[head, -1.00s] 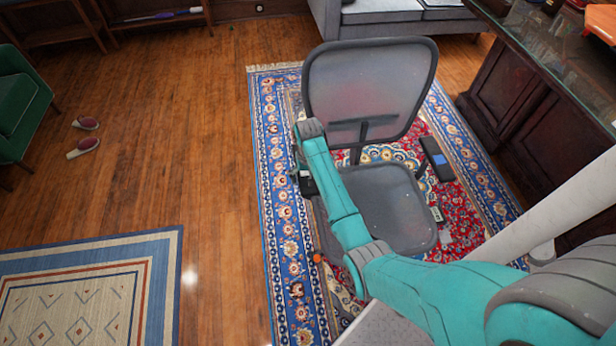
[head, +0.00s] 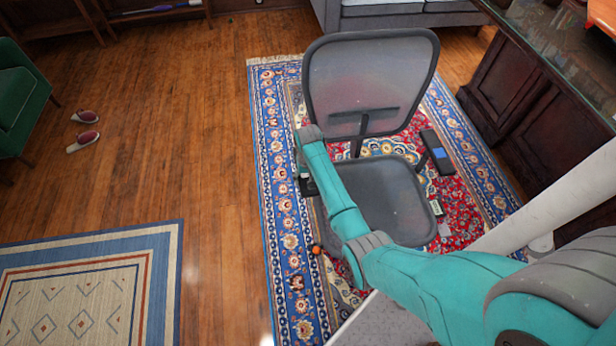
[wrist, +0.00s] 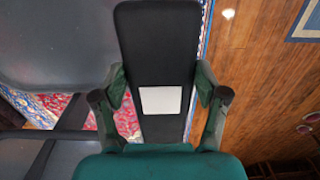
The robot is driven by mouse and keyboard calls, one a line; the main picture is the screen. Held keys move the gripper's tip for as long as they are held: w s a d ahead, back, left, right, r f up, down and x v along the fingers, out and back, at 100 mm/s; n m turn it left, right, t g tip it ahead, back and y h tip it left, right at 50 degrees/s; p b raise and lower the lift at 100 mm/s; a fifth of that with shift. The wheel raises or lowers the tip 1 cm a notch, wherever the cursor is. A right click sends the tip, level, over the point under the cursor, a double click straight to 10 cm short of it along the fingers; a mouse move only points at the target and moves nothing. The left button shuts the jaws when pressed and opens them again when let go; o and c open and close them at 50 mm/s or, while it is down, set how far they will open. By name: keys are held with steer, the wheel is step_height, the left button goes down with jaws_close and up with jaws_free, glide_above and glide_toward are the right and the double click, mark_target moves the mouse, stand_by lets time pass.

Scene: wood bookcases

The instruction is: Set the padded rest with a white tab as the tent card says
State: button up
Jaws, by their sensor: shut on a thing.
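The padded rest with a white tab (wrist: 158,40) is a long black pad that fills the middle of the wrist view. Its white square tab (wrist: 160,100) faces the camera. My gripper (wrist: 160,82) has one finger against each long side of the pad and is shut on it. In the head view my teal arm reaches over the left side of the grey office chair (head: 368,80), and a small dark part of this rest (head: 307,186) shows beside the arm. The other rest, with a blue tab (head: 436,146), is on the chair's right.
The chair stands on a red and blue patterned rug (head: 290,240). A dark glass-topped desk (head: 525,100) is at the right and a grey sofa (head: 400,12) behind. Slippers (head: 84,128) lie on open wood floor at the left, near a green armchair (head: 20,95).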

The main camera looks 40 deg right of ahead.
steer(key=shift+s+a+f, duration=0.15)
steer(key=shift+s+f, duration=0.05)
steer(key=shift+f, duration=0.1)
steer(key=o, duration=1.7)
steer(key=shift+w+r, duration=0.1)
steer(key=shift+r, duration=0.05)
steer(key=shift+r, duration=0.25)
step_height(320, 180, up, 11)
steer(key=shift+r, duration=0.15)
